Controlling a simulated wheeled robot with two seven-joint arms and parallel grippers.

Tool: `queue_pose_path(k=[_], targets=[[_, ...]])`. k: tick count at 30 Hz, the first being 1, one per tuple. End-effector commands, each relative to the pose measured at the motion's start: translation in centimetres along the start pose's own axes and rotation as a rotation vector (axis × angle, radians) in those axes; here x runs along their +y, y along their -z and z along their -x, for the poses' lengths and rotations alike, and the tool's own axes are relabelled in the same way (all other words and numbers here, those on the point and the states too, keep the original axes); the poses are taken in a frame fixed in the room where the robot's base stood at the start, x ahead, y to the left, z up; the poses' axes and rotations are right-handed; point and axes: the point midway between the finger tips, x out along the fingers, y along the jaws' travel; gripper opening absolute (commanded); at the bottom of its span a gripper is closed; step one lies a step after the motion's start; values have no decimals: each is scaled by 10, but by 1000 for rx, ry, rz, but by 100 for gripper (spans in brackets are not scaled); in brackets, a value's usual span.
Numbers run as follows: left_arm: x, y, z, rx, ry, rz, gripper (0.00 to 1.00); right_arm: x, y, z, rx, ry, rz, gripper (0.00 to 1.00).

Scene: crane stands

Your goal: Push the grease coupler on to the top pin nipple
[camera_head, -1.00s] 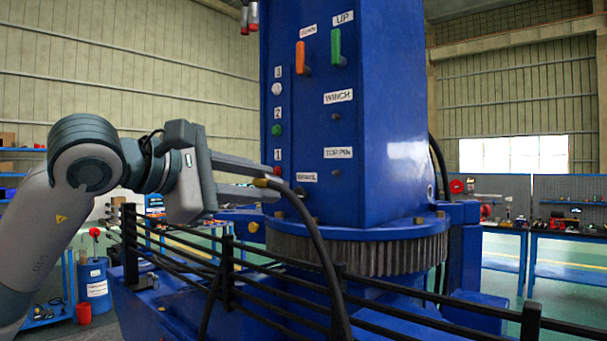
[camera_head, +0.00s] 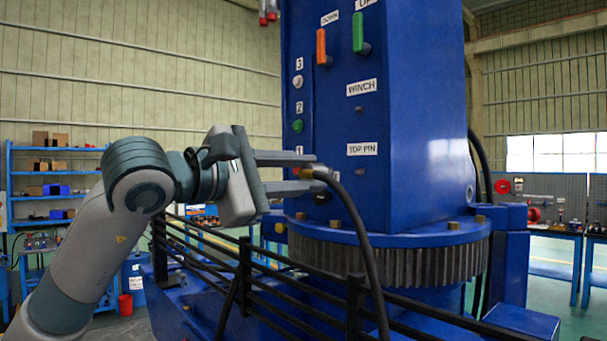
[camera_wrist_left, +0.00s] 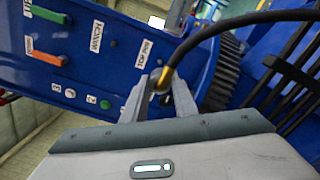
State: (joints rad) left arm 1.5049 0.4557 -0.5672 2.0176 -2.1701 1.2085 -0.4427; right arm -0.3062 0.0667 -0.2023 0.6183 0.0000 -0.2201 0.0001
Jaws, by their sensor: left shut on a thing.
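My left gripper (camera_head: 310,172) is shut on the grease coupler (camera_head: 308,173), a small brass-coloured fitting on a black hose. The coupler also shows between the fingers in the left wrist view (camera_wrist_left: 162,82). In the head view it is left of and slightly below the TOP PIN label (camera_head: 362,149) on the blue column. The top pin nipple (camera_head: 360,171) is a small dark spot under that label, right of the coupler and apart from it in the picture. The depth gap to the panel is unclear. My right gripper is out of view.
The black hose (camera_head: 362,230) hangs from the coupler past the black railing (camera_head: 300,275). Orange (camera_head: 321,46) and green (camera_head: 358,33) levers stand out above on the blue column (camera_head: 425,100). A toothed ring (camera_head: 400,262) is below.

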Motion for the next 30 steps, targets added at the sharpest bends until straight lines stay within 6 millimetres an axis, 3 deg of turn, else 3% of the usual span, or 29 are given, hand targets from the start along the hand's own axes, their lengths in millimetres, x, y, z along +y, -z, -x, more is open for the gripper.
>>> queue_pose_path(k=[7,30], targets=[[-2,0,1,-5,-3,18,1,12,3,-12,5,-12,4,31],[0,-1,-53,-4,-2,18,1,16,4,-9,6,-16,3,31]])
